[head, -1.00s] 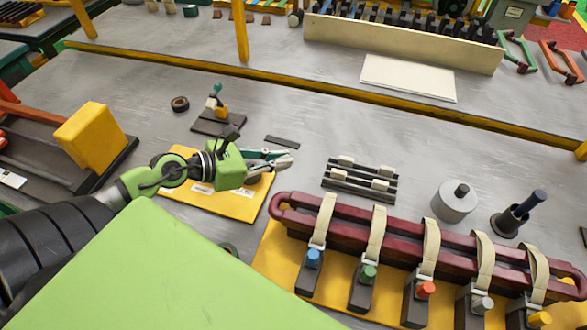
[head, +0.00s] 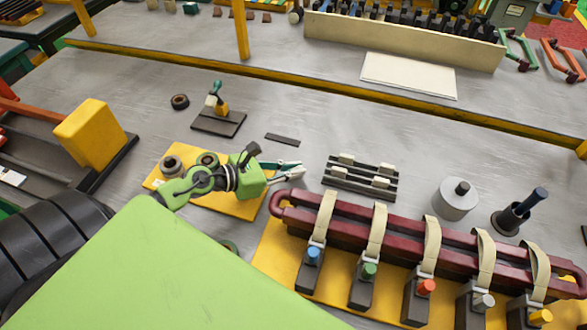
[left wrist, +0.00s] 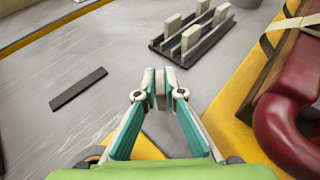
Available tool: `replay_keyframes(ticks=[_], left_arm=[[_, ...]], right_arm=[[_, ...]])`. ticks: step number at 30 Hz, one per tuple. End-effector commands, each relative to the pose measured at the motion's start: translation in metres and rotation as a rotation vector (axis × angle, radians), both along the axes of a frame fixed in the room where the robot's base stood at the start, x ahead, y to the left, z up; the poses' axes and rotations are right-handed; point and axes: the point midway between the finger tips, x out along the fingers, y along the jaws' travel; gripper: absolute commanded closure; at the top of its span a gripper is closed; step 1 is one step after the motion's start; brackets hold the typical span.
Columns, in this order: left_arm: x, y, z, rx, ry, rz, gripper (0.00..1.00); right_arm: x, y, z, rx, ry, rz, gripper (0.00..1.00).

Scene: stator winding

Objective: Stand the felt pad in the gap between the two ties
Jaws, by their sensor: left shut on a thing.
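My left gripper (head: 296,169) is shut on a small greyish piece (left wrist: 160,88), apparently the felt pad, mostly hidden between the fingertips. It is above the bench, left of the dark slotted rack and near the left end of the maroon coil (head: 380,220). Several cream ties (head: 376,231) loop round the coil, with gaps of bare maroon between them. The left end of the coil shows at the right of the left wrist view (left wrist: 285,120), with part of one cream tie (left wrist: 295,22). My right gripper is not in view.
The dark slotted rack (head: 352,187) holds several cream blocks. A dark flat strip (head: 282,139) lies on the bench. Posts with coloured caps stand along the coil's front. A grey cylinder (head: 455,203) and a dark cup (head: 508,222) stand behind it. The bench behind the rack is clear.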

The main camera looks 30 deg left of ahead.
Motion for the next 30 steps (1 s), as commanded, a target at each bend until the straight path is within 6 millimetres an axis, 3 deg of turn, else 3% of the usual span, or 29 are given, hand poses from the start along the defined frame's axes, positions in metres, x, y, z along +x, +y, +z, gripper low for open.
replay_keyframes(ticks=[2, 5, 18, 30], left_arm=[[0.0, 0.0, -0.004, 0.0, 0.0, 0.0, 0.99], [0.0, 0.0, -0.003, 0.0, 0.0, 0.0, 0.74], [-0.001, 0.001, 0.002, 0.001, 0.001, 0.0, 0.74], [-0.046, 0.027, 0.018, -0.001, 0.004, 0.001, 0.74]], right_arm=[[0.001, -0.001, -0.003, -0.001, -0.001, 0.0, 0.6], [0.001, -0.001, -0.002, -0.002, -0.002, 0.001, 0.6], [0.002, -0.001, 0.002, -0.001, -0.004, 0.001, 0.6], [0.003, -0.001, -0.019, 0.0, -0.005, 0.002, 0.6]])
